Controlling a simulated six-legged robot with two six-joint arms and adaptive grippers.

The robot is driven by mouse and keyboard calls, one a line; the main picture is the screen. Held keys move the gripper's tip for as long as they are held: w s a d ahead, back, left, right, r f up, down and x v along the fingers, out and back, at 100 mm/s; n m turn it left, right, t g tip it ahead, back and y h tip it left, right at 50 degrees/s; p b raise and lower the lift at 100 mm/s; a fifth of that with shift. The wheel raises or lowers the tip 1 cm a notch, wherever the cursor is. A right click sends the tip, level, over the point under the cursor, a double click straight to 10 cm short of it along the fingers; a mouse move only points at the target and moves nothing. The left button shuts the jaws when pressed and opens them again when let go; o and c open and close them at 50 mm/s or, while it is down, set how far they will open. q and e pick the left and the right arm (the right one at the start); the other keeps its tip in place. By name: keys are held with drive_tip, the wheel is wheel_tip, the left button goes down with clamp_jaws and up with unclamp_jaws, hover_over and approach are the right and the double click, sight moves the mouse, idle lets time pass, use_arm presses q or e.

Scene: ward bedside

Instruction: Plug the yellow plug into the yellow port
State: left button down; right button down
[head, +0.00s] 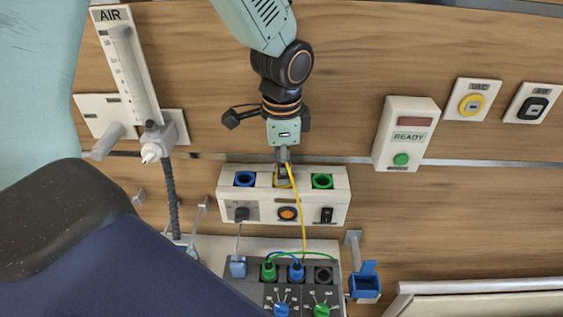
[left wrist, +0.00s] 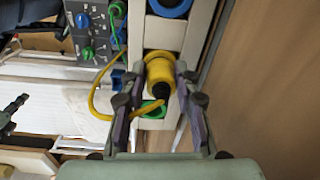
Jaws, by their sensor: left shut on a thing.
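My left gripper (head: 283,165) reaches down from the top of the head view to the white wall panel. In the left wrist view its fingers stand on either side of the yellow plug (left wrist: 160,76), shut on it. The plug is at the middle place of the panel, between the blue port (head: 244,179) and the green port (head: 322,181). The yellow port (head: 276,180) is mostly hidden behind the gripper and plug. I cannot tell whether the plug is seated or just in front. The yellow cable (head: 299,208) hangs from the plug.
Below the panel is a grey device (head: 250,285) with blue and green cables. An AIR flowmeter (head: 128,65) stands left. A READY box (head: 406,134) and two small wall plates are right. A blue holder (head: 365,281) sits low right. The wooden wall between is clear.

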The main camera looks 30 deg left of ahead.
use_arm(q)
drive_tip(key=shift+f, duration=0.15)
drive_tip(key=shift+p, duration=0.3)
idle(0.5)
drive_tip(key=shift+w+f, duration=0.1)
idle(0.6)
drive_tip(key=c, duration=0.9)
unclamp_jaws()
drive_tip(key=r, duration=1)
drive_tip(key=shift+s+d+r, duration=0.15)
drive_tip(key=shift+s+r, duration=0.15)
drive_tip(key=shift+r, duration=0.1)
drive_tip(key=shift+w+r, duration=0.1)
drive_tip(key=shift+r, duration=0.5)
